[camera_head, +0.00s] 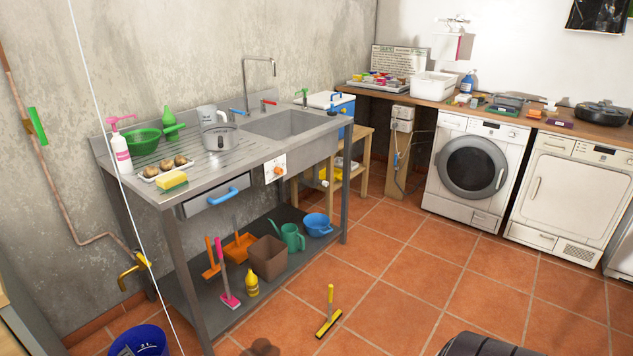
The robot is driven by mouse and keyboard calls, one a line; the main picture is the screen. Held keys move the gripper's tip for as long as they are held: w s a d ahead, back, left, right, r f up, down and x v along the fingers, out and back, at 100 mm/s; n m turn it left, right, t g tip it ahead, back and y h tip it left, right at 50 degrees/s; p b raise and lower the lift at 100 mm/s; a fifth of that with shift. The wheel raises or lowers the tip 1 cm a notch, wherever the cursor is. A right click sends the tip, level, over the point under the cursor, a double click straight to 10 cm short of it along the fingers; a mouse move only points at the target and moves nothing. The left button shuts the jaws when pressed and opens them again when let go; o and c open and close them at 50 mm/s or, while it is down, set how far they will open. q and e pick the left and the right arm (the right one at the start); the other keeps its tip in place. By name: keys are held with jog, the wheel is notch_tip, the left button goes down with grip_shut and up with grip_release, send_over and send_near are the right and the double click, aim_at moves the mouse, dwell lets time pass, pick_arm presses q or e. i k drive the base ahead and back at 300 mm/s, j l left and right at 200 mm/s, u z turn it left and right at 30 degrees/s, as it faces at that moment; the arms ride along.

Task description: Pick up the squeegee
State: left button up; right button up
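A squeegee (329,315) with a yellow handle and a yellow and black head is on the terracotta tile floor, just right of the sink table. Its handle points up in the picture and its head is at the lower end. Nothing covers it.
A metal sink table (206,188) stands at the left, with tools, a brown bin (267,258) and a blue bowl (318,225) on its lower shelf. A blue bucket (140,341) is at bottom left. A washing machine (474,169) stands at back right. Floor right of the squeegee is clear.

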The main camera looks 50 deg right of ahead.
aim_at(330, 307)
jog(key=z, duration=1.7)
jog(key=i+l+u, duration=0.35)
jog(key=i+l, duration=0.25)
jog(key=i+l+u, duration=0.4)
jog(key=i+l, duration=0.25)
jog(key=l, duration=0.2)
